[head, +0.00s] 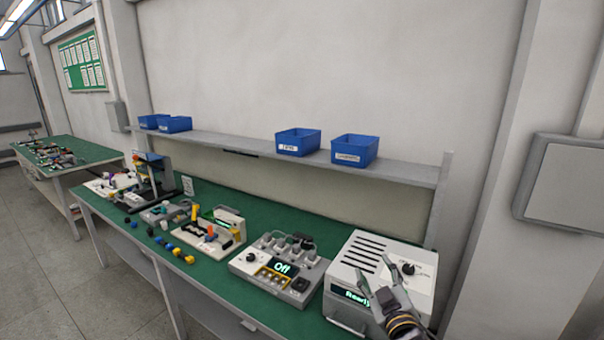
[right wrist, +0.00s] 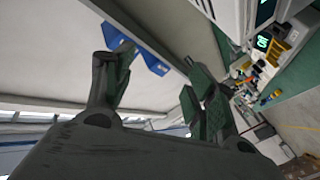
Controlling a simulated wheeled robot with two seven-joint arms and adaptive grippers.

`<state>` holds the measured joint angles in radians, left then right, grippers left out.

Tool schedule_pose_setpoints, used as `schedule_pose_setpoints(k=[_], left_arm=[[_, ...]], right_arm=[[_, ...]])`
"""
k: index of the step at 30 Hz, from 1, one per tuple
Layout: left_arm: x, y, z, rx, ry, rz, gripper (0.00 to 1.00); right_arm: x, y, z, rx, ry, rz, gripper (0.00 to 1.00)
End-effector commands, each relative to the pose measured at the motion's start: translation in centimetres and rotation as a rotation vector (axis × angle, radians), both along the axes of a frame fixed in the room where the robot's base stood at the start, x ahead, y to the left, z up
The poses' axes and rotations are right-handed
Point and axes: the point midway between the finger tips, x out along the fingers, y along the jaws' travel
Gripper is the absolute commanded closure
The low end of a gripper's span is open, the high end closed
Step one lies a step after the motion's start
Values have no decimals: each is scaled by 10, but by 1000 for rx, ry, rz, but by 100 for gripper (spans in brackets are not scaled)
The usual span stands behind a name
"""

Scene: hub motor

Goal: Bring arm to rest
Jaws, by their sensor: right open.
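My right gripper (head: 377,271) is in front of the white machine (head: 349,248) at the right end of the bench in the head view. The machine has slots on top, a black knob and a lit display that seems to read "Ready"; my gripper covers part of it. In the right wrist view the two fingers of my right gripper (right wrist: 155,85) stand wide apart with nothing between them. I cannot tell whether the gripper touches the machine. My left gripper is not in view.
A grey control box (head: 279,270) showing "Off" stands left of the machine on the green bench (head: 215,275). Further left are a parts holder (head: 215,232) and several small coloured parts. A shelf (head: 240,148) with blue bins (head: 298,142) runs above. Open floor lies at the left.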

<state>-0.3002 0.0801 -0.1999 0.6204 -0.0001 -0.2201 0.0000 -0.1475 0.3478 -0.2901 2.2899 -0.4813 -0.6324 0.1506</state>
Motion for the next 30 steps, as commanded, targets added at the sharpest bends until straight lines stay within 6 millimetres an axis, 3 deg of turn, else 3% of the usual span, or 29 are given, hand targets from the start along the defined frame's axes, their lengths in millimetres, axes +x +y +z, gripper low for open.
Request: schedule_pose_setpoints(k=[8, 18, 24, 30], left_arm=[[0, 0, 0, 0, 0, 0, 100], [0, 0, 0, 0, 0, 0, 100], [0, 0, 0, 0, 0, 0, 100], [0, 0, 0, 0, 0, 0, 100]], right_arm=[[-38, -28, -77, 108, 310, -124, 44], [-114, -43, -163, 211, 707, -230, 44], [-167, -43, -199, 256, 927, -262, 44], [-203, -41, -217, 278, 1065, -272, 44]])
